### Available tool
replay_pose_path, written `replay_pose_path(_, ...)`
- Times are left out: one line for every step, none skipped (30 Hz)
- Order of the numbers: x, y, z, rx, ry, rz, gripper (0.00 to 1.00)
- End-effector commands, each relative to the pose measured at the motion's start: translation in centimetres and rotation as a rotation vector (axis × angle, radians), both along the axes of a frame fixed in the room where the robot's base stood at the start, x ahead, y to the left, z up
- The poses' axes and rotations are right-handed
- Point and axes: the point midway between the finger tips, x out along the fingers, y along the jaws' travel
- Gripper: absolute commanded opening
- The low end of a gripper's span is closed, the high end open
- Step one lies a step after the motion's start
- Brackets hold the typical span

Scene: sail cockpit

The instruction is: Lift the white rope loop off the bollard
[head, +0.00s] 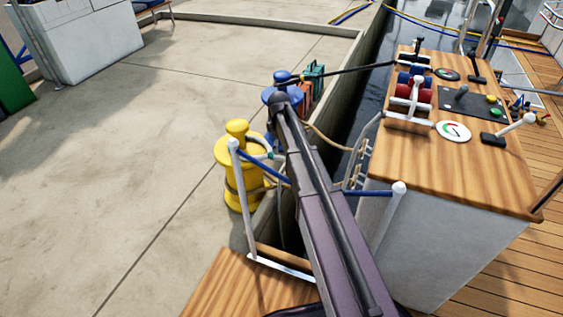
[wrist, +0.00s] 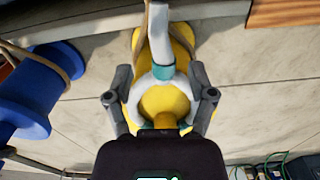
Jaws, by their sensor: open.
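The yellow bollard (head: 238,170) stands on the quay, left of my arm in the head view. A white rope loop (wrist: 160,48) with a teal band lies around the bollard in the wrist view. Part of this rope (head: 257,139) also shows beside the bollard in the head view. My gripper (wrist: 160,72) is open, its fingers on either side of the loop and bollard (wrist: 165,105). I cannot tell whether the fingers touch the rope. In the head view my gripper is hidden or too unclear to make out.
A blue bollard (wrist: 40,90) with a tan rope around it stands close on the left in the wrist view. White posts with blue rails (head: 240,200) rise near the yellow bollard. A wooden-topped console (head: 430,180) stands at right. The quay (head: 100,170) at left is clear.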

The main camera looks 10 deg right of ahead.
Motion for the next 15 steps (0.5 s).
replay_pose_path(0.0,0.0,-0.9,0.0,0.0,0.0,0.71)
replay_pose_path(0.0,0.0,-1.1,0.0,0.0,0.0,0.71)
replay_pose_path(0.0,0.0,-1.5,0.0,0.0,0.0,0.71)
replay_pose_path(0.0,0.0,-1.7,0.0,0.0,0.0,0.71)
replay_pose_path(0.0,0.0,-2.0,0.0,0.0,0.0,0.71)
replay_pose_path(0.0,0.0,-2.3,0.0,0.0,0.0,0.71)
replay_pose_path(0.0,0.0,-2.5,0.0,0.0,0.0,0.71)
replay_pose_path(0.0,0.0,-2.8,0.0,0.0,0.0,0.71)
replay_pose_path(0.0,0.0,-3.1,0.0,0.0,0.0,0.71)
replay_pose_path(0.0,0.0,-3.3,0.0,0.0,0.0,0.71)
replay_pose_path(0.0,0.0,-3.6,0.0,0.0,0.0,0.71)
replay_pose_path(0.0,0.0,-3.8,0.0,0.0,0.0,0.71)
replay_pose_path(0.0,0.0,-4.0,0.0,0.0,0.0,0.71)
replay_pose_path(0.0,0.0,-4.2,0.0,0.0,0.0,0.71)
replay_pose_path(0.0,0.0,-4.4,0.0,0.0,0.0,0.71)
